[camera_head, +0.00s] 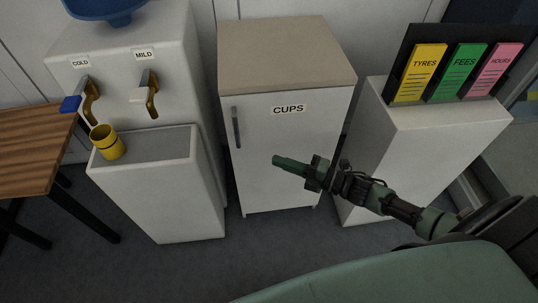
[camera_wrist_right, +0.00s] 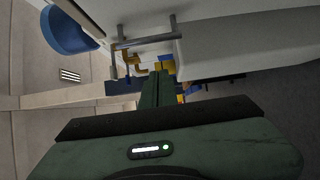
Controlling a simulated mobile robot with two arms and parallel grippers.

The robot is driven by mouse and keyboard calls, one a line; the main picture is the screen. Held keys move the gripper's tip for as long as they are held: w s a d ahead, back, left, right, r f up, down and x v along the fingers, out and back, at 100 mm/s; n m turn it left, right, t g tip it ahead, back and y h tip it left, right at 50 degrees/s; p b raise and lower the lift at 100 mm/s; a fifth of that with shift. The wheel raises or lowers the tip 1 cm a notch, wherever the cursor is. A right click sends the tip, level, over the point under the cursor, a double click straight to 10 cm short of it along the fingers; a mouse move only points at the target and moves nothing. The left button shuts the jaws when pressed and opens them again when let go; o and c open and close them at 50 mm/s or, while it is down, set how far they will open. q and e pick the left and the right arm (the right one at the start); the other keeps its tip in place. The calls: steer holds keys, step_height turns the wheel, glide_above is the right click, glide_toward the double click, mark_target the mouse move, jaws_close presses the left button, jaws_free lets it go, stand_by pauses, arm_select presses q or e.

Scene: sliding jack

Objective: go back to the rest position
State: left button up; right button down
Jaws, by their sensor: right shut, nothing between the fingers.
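My right gripper (camera_head: 277,160) reaches in from the right in the head view, in front of the white cabinet door marked CUPS (camera_head: 288,140). Its green fingers are together with nothing between them. In the right wrist view the closed fingers (camera_wrist_right: 157,88) point away from the camera. I cannot tell from these frames whether the gripper touches the door, though it appears apart from it. My left gripper is not in view.
A water dispenser (camera_head: 178,90) with COLD and MILD taps stands left. A yellow cup (camera_head: 106,142) sits on its ledge. A wooden table (camera_head: 35,150) is at far left. A white stand (camera_head: 440,120) with TYRES, FEES and HOURS cards is at right.

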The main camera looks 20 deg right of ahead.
steer(key=s+d+f+m+h, duration=0.1)
steer(key=d+f+m+h, duration=0.25)
steer(key=f, duration=0.35)
steer(key=s+d+f+m+h, duration=0.1)
steer(key=d+f+m+h, duration=0.15)
steer(key=f+m, duration=0.35)
steer(key=s+d+f+m+g+h+p, duration=0.1)
steer(key=s+f+m+g+h, duration=0.15)
steer(key=s+f, duration=0.4)
steer(key=s+d+f+m+g+h, duration=0.15)
steer(key=s+f+m, duration=0.25)
steer(key=f, duration=0.6)
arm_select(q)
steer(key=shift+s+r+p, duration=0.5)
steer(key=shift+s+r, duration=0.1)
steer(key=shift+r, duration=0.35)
arm_select(e)
steer(key=s+a+f+m+g, duration=0.2)
steer(key=s+f, duration=0.2)
steer(key=s, duration=0.5)
steer(key=s+a+f+m+g+h, duration=0.1)
steer(key=s+a+f+m+g, duration=0.2)
steer(key=s, duration=0.7)
steer(key=s+a+f+m+g+h, duration=0.1)
steer(key=s+a+f+m+g, duration=0.2)
steer(key=s, duration=0.6)
step_height(320, 180, down, 2)
steer(key=shift+s+a+f, duration=0.15)
steer(key=shift+a+f, duration=0.05)
steer(key=shift+f, duration=0.05)
